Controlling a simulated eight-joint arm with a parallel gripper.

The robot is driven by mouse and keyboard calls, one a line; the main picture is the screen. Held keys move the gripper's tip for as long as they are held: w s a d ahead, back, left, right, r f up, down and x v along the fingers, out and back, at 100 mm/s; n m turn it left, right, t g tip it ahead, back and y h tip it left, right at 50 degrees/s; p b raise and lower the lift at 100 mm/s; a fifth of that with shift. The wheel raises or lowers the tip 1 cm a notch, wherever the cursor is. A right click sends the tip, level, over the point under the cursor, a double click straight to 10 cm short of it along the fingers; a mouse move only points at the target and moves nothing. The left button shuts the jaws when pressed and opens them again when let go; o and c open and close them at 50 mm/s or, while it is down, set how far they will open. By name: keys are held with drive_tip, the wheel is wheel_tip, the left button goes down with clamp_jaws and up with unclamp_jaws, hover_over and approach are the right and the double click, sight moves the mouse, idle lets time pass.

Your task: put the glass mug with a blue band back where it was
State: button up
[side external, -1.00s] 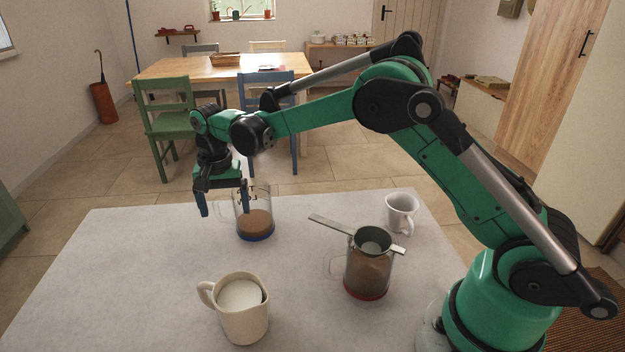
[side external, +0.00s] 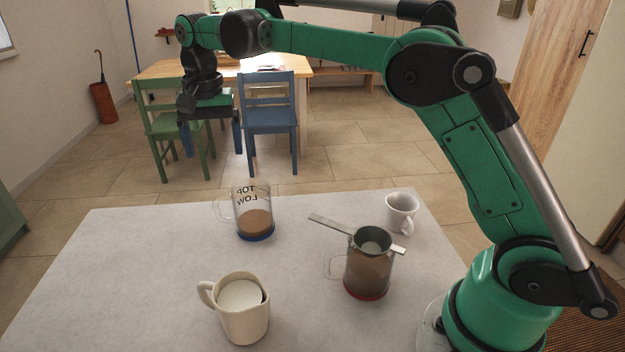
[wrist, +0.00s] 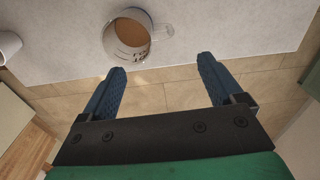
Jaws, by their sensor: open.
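The glass mug with a blue band (side external: 256,214) stands upright near the far edge of the white table. It holds some brown liquid, and its handle points left in the side view. It also shows in the wrist view (wrist: 128,38), beyond the fingertips. My gripper (side external: 212,150) is raised well above and behind the mug, fingers pointing down. Its two blue fingers are apart with nothing between them, as the wrist view (wrist: 162,84) also shows.
A glass mug with a red band (side external: 368,276) has a metal strainer (side external: 372,241) resting on its rim. A cream jug (side external: 243,312) of white liquid stands at the front. A white cup (side external: 402,212) stands at the right. The table's left part (side external: 120,270) is clear.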

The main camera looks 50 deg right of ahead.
drive_tip(key=s+d+r+n+t, duration=0.2)
drive_tip(key=s+r+n+t, duration=0.15)
drive_tip(key=s, duration=0.55)
drive_tip(key=s+d+f+n+t, duration=0.1)
drive_tip(key=s+f+n+t, duration=0.2)
drive_tip(key=s, duration=0.6)
wheel_tip(320, 180, down, 4)
drive_tip(key=shift+d+r+n, duration=0.15)
drive_tip(key=shift+d+n, duration=0.25)
drive_tip(key=shift+n, duration=0.65)
